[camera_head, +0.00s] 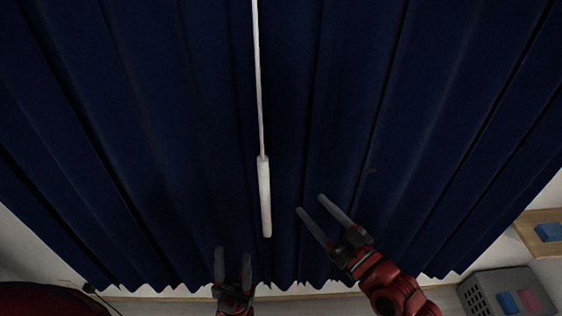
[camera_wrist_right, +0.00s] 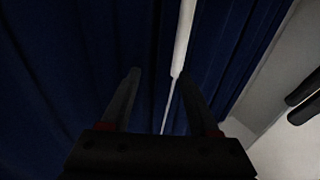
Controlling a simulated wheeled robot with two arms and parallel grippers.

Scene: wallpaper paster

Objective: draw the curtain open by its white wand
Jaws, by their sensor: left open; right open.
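The dark blue curtain (camera_head: 190,130) hangs in folds across most of the head view, drawn across. Its white wand (camera_head: 264,196) hangs in front of it near the middle, a thin rod with a thicker handle at its lower end. My right gripper (camera_head: 311,204) is open and empty, to the right of the handle, fingers pointing up-left. In the right wrist view the wand (camera_wrist_right: 183,42) shows beyond the right fingertip of my right gripper (camera_wrist_right: 157,75); I cannot tell the depth gap. My left gripper (camera_head: 233,253) is open and empty, lower left of the handle.
A grey basket (camera_head: 480,290) with blue and pink items stands at the lower right. Above it a wooden shelf (camera_head: 527,220) holds a blue block (camera_head: 548,232). A pale wall shows beside the curtain's right edge.

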